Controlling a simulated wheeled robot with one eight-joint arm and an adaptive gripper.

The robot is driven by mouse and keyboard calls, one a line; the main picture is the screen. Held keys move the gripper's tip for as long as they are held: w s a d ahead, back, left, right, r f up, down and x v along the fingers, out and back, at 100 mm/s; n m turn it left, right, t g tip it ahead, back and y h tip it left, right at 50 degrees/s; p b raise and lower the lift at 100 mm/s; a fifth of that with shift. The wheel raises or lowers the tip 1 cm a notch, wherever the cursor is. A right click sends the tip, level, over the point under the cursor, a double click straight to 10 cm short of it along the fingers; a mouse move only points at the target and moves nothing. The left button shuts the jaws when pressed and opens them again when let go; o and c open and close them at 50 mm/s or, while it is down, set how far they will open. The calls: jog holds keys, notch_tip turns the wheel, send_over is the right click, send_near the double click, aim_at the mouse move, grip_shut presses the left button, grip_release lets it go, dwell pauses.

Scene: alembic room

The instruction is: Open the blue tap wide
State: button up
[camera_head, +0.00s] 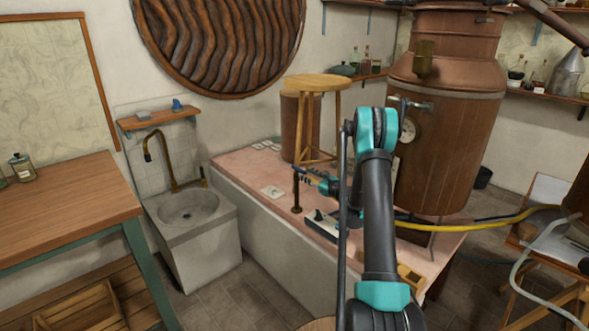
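A small blue, dark and yellow fitting (327,184) shows above the pink-topped bench, left of my arm and beside a short bronze post (297,192). The blue tap appears to be in this cluster, but it is too small to make out its handle or how far it is turned. My dark grey and teal arm rises through the middle of the view and covers what lies behind it. My gripper cannot be told apart from the fitting or is hidden behind the arm. Whether it touches the tap cannot be seen.
The pink-topped bench (240,167) carries a wooden stool (318,84) and a large copper still (446,130). A yellow hose (480,220) runs right from behind my arm. A stone sink (188,212) stands left, beside a wooden table (65,208). Some floor between them is clear.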

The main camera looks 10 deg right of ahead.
aim_at(294, 166)
jog(key=x, duration=0.9)
jog(key=shift+w+a, duration=0.1)
grip_shut()
